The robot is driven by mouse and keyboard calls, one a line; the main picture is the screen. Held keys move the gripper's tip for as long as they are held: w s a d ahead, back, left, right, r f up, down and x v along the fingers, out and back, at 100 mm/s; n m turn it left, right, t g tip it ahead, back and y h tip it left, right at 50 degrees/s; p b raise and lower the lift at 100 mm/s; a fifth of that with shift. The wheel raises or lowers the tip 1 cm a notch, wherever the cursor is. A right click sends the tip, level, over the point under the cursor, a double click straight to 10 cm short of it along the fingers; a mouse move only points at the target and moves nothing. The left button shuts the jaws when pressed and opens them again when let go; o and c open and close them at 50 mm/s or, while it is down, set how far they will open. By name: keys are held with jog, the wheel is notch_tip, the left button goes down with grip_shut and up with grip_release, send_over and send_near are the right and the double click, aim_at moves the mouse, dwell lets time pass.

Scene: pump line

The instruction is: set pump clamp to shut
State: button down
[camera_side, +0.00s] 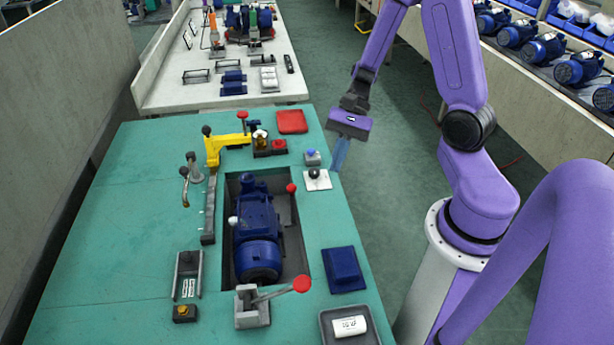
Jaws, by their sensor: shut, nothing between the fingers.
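A blue pump (256,235) lies in a recess in the green bench top (130,215). At its front end stands a grey clamp block (252,312) with a lever that slants up to the right and ends in a red ball (301,284). I take this for the pump clamp; I cannot tell its setting. Another red ball (291,188) shows at the recess's right edge, and a white knob (233,221) at its left. My gripper (339,158) is shut and empty, pointing down above the bench's right edge, apart from the clamp.
A yellow arm (226,147) stands behind the recess, near a red button (279,145) and a red tray (292,121). A blue block (343,269) and grey tray (326,322) lie right of the clamp.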

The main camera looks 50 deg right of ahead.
jog(key=w+d+f+m+t, duration=0.2)
jog(key=d+f+m+t, duration=0.1)
jog(key=d+m, duration=0.3)
jog(key=w+d+f+m+t, duration=0.2)
jog(key=d+m+t, duration=0.1)
jog(key=d+m, duration=0.3)
jog(key=x, duration=1)
jog(key=shift+a, duration=0.35)
jog(key=shift+w+a+r, duration=0.1)
jog(key=shift+w+a, duration=0.55)
jog(key=shift+a, duration=0.3)
jog(key=shift+w+a, duration=0.4)
jog(key=shift+a, duration=0.2)
jog(key=shift+w+a, duration=1.4)
